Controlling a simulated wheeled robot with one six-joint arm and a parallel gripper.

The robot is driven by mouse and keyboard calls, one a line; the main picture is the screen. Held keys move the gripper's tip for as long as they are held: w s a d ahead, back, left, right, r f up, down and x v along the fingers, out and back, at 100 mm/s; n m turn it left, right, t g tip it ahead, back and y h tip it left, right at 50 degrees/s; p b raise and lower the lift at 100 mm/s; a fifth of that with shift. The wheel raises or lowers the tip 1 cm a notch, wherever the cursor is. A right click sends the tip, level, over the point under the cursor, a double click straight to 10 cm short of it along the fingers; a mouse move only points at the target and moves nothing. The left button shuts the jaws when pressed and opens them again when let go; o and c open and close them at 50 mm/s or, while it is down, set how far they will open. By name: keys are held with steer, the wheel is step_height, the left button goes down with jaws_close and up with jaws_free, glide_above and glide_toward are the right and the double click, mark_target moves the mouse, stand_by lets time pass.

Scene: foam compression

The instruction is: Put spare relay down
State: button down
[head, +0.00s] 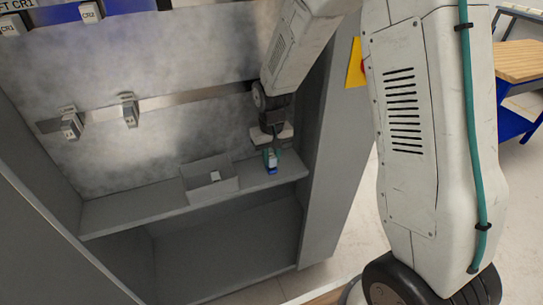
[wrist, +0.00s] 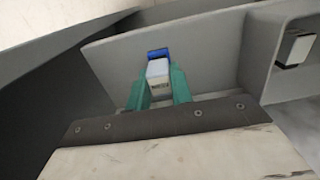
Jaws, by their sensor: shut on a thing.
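My gripper (wrist: 160,90) has green fingers and is shut on the spare relay (wrist: 158,69), a small white block with a blue end. In the head view my gripper (head: 271,157) is at the right part of the grey shelf in the cabinet, and the relay's blue end (head: 272,170) shows low between the fingers. It is close to the shelf surface (head: 140,206); I cannot tell whether it touches. A grey open bin (head: 210,189) stands on the shelf to the left, with another small white block (head: 215,176) inside, which also shows in the wrist view (wrist: 298,46).
A metal rail (head: 185,99) runs across the cabinet's back wall, with relay-like blocks (head: 129,112) mounted at its left. The cabinet's right side wall (head: 325,150) is close to my arm. The shelf left of the bin is clear.

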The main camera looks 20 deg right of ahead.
mark_target(271, 156)
steer(key=shift+f, duration=0.5)
steer(key=c, duration=1.2)
jaws_free()
steer(key=shift+c, duration=0.2)
step_height(271, 156, up, 13)
steer(key=s+d+r, duration=0.2)
steer(key=s+r, duration=0.8)
steer(key=s, duration=0.3)
steer(key=s+d+r+t, duration=0.1)
steer(key=s+r, duration=0.1)
steer(key=s, duration=1.5)
